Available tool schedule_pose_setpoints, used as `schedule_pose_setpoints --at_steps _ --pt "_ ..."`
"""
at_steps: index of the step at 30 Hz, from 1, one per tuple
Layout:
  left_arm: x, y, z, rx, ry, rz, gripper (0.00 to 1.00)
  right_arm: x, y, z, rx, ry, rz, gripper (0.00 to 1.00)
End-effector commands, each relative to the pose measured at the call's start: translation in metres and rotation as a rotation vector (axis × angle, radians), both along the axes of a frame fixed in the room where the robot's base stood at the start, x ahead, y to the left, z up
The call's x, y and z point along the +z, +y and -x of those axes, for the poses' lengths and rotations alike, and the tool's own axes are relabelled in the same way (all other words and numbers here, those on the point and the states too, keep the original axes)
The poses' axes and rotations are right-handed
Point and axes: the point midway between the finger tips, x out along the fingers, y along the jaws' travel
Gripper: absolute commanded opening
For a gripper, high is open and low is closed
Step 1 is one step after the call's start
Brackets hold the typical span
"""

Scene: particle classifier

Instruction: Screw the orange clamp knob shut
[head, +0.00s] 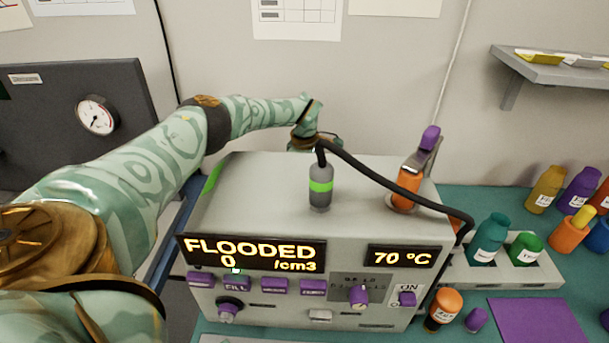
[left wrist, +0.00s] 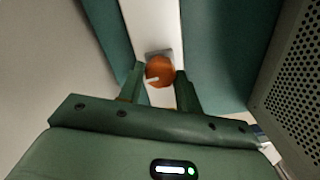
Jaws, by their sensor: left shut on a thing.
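The orange clamp knob (left wrist: 160,72) is round and shows in the left wrist view, on a pale strip between green panels. My left gripper (left wrist: 160,85) has its two green fingers on either side of it and is shut on it. In the head view my left arm reaches across the back of the grey classifier box (head: 330,225), and the gripper and knob are hidden behind the box. My right gripper is in neither view.
A probe (head: 320,187) with a green band and a black hose stands on the box. An orange bottle part (head: 406,190) stands at its right. Bottles in a rack (head: 500,272) and a purple mat (head: 540,320) are to the right. A perforated panel (left wrist: 290,80) is close by.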

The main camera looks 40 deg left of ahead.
Motion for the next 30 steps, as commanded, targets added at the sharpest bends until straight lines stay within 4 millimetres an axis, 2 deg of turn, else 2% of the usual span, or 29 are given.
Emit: schedule_pose_setpoints --at_steps 9,10,12,20,23,26,30 --pt "0.0 0.0 0.0 0.0 -0.002 -0.001 0.11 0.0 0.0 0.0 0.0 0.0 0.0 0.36" --pt "0.0 0.0 0.0 0.0 -0.002 -0.001 0.4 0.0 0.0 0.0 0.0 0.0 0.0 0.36" --pt "0.0 0.0 0.0 0.0 -0.002 -0.001 0.56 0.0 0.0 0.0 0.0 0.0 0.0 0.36" --pt "0.001 0.0 0.0 0.0 -0.001 0.0 0.56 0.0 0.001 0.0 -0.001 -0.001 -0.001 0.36" --pt "0.007 0.0 0.0 0.0 -0.003 -0.001 0.56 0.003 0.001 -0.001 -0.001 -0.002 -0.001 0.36" --pt "0.024 0.001 0.0 0.0 -0.004 -0.001 0.56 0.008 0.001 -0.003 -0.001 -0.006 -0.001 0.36" --pt "0.061 0.0 -0.001 0.0 -0.007 0.0 0.56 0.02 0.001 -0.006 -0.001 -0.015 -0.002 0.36"
